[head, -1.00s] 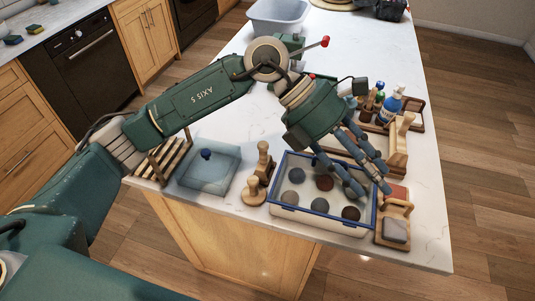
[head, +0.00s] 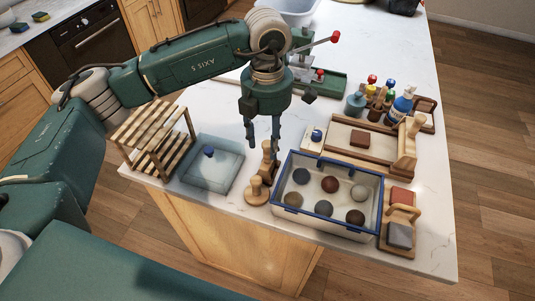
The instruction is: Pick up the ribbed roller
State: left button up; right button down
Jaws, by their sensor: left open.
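Ribs are too small to make out, so I cannot tell for sure which wooden tool is the ribbed roller. One wooden piece with a rounded knob (head: 267,164) stands behind a shorter knobbed wooden piece (head: 257,191), left of the blue-rimmed box. A longer wooden piece (head: 407,145) with a handle lies at the right end of a wooden board. My left gripper (head: 263,142) points down with its fingers apart, close above or behind the taller knobbed piece. Nothing shows between its fingers. My right gripper is not in view.
The blue-rimmed box (head: 328,228) holds several round balls. A lidded pale-blue box (head: 207,170) and a slatted wooden rack (head: 158,140) stand left. Handled blocks (head: 399,236) sit at the front right corner. Bottles (head: 400,105) stand in a tray behind.

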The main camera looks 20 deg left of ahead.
aim_at(267, 157)
pick_arm(q)
jog(key=f, duration=0.1)
jog(key=f+p, duration=0.1)
jog(key=f, duration=0.1)
jog(key=shift+s+d+f, duration=0.1)
jog(key=shift+s+f, duration=0.05)
jog(key=shift+s, duration=0.05)
jog(key=shift+f, duration=0.3)
jog(key=shift+w, duration=0.1)
jog(key=shift+c, duration=1.3)
grip_shut()
